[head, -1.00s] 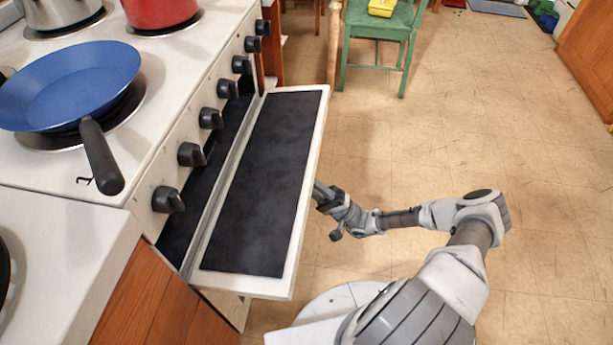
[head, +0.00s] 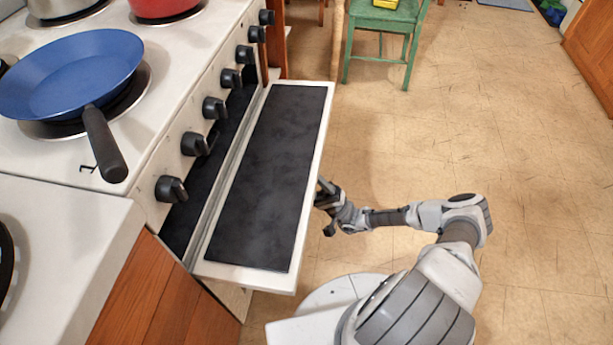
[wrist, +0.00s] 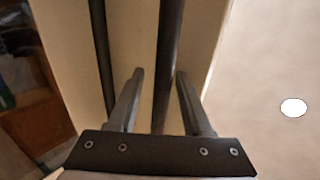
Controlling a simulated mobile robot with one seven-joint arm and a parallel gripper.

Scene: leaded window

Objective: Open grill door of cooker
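The grill door (head: 268,180) of the cooker (head: 185,142) is swung down and out, well away from the front. Its dark inner panel faces up inside a pale frame, and a dark opening shows behind it. My gripper (head: 322,192) is low beside the door's outer edge in the head view. In the wrist view my gripper (wrist: 160,75) has its two fingers apart. A dark bar (wrist: 170,40), which looks like a handle, runs between them with a visible gap. A second dark bar (wrist: 100,45) runs to the left. Contact with the door cannot be told.
A blue pan (head: 75,72) sits on the hob, its handle reaching over the front edge. Several black knobs (head: 195,144) line the cooker front. A green chair (head: 385,20) stands at the back. The floor (head: 540,190) to the right is clear.

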